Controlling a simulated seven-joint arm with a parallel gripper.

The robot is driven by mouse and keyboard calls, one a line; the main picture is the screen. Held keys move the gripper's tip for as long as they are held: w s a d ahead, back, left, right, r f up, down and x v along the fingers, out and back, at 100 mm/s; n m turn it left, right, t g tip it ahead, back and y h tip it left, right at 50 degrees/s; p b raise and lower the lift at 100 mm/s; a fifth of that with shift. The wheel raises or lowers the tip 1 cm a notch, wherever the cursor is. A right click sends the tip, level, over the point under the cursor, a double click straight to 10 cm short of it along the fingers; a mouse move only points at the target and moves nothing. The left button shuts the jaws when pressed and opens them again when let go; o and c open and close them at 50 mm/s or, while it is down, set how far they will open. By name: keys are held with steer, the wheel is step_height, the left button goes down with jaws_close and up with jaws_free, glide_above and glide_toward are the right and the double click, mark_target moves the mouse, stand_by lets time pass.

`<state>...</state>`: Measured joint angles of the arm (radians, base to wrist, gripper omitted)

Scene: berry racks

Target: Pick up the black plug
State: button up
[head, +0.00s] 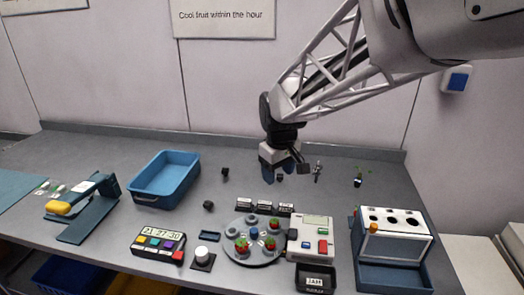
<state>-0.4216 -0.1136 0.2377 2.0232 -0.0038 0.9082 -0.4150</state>
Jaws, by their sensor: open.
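Two small black pieces lie on the grey bench in the head view. One black piece (225,172) is just right of the blue tray, and another black piece (208,206) is nearer the front. Either could be the black plug; they are too small to tell apart. My gripper (281,175) points down over the back middle of the bench, to the right of both pieces. It is open, with blue fingertips. A small dark thing (280,179) shows by its fingertips; I cannot tell what it is or whether it is touched.
A blue tray (133,188) stands at left. A round plate (237,255) with red berries, a white keypad device (311,225), a coloured-button timer (157,258) and a black bin (331,289) crowd the front. A holed white rack (420,223) stands at right.

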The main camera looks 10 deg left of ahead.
steer(key=w+a+f+n, duration=0.2)
steer(key=a+f, duration=0.1)
steer(key=a, duration=0.4)
steer(key=w+a+f+n, duration=0.1)
steer(key=w+a+f, duration=0.15)
steer(key=a, duration=0.35)
steer(key=n+g, duration=0.1)
steer(key=n, duration=0.2)
glide_above(207, 202)
steer(key=f, duration=0.6)
steer(key=shift+w+f, duration=0.2)
steer(key=shift+f, duration=0.2)
steer(key=shift+f, duration=1.25)
steer(key=shift+s+f, duration=0.15)
steer(key=shift+f, duration=2.5)
steer(key=c, duration=1)
steer(key=shift+r, duration=0.1)
